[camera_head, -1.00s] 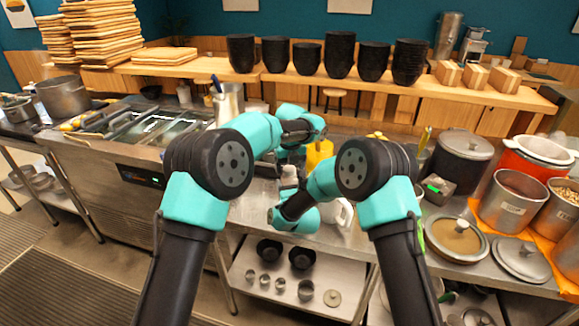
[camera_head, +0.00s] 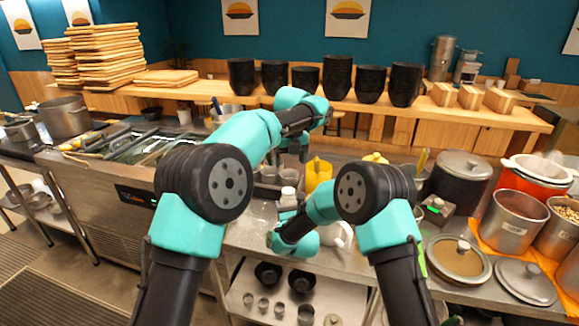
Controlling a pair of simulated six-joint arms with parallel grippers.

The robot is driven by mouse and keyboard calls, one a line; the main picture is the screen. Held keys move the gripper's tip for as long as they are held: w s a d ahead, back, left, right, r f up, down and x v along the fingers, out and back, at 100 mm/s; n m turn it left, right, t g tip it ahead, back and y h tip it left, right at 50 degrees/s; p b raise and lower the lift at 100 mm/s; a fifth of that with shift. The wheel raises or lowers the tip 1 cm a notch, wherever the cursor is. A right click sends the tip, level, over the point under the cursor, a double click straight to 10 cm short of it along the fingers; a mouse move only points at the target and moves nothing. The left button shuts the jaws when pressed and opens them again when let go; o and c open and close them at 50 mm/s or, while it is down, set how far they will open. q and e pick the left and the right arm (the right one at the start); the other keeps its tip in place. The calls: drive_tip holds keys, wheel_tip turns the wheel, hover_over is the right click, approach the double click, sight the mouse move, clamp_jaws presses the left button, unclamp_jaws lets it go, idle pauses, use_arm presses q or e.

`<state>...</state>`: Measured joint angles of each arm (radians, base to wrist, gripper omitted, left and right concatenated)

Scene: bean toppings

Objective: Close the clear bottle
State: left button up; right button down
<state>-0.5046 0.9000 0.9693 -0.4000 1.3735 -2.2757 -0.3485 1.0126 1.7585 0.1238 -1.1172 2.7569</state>
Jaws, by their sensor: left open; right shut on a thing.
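A small pale bottle (camera_head: 288,194) with a whitish top stands out at the middle of the counter; I take it for the clear bottle. My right gripper (camera_head: 287,208) is low and just in front of it, mostly hidden by my own wrist, and is shut on it. My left gripper (camera_head: 291,158) is higher, above and behind the bottle. It is open and apart from the bottle; its fingertips are small and hard to make out. I cannot tell whether the bottle's lid is open.
A yellow jug (camera_head: 318,174) stands just right of the bottle. A white pitcher (camera_head: 340,235) is near the counter's front edge. A large lidded pot (camera_head: 461,180) and metal lids (camera_head: 525,283) crowd the right side. Black cups (camera_head: 338,78) line the back shelf.

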drive_tip(key=shift+c, duration=0.6)
unclamp_jaws()
drive_tip(key=v, duration=1.7)
drive_tip(key=shift+s+d, duration=0.1)
drive_tip(key=shift+s, duration=0.1)
